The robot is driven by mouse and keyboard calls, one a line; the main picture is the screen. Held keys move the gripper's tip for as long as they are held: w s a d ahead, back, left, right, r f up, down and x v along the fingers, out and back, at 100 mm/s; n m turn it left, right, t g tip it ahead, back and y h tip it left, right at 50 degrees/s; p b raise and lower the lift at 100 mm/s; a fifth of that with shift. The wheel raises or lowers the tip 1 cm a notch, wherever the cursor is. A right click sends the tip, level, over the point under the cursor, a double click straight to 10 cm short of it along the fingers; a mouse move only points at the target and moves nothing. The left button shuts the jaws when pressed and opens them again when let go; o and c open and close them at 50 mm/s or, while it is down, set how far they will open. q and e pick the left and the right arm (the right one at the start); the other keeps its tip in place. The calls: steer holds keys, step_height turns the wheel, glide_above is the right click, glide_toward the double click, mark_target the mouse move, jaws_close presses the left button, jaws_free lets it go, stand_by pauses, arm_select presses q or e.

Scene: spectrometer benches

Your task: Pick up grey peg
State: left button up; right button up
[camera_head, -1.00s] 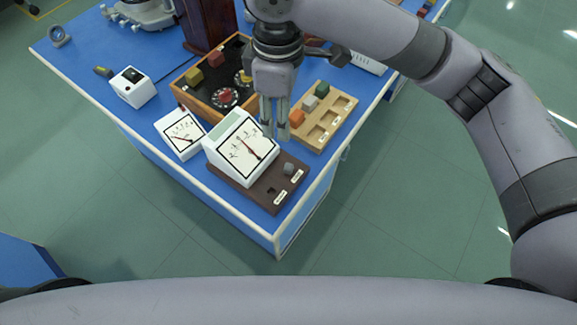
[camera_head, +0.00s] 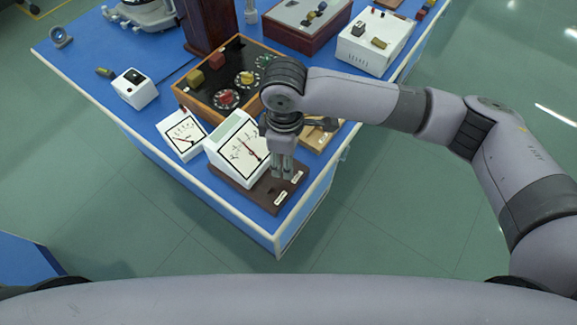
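My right gripper (camera_head: 282,172) points down over the front right part of the dark brown base (camera_head: 262,194) of the white meter (camera_head: 238,151). Its fingers are close together where the small grey peg stood in the earlier view. The peg is now hidden by the fingers, or too small to tell from them, so I cannot see whether they grip it. My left gripper is not in view.
A smaller white meter (camera_head: 182,134) and a wooden-framed dial box (camera_head: 208,98) stand close by. The blue table (camera_head: 262,218) has a bare front corner.

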steer(key=shift+f, duration=1.35)
steer(key=shift+c, duration=0.4)
jaws_close()
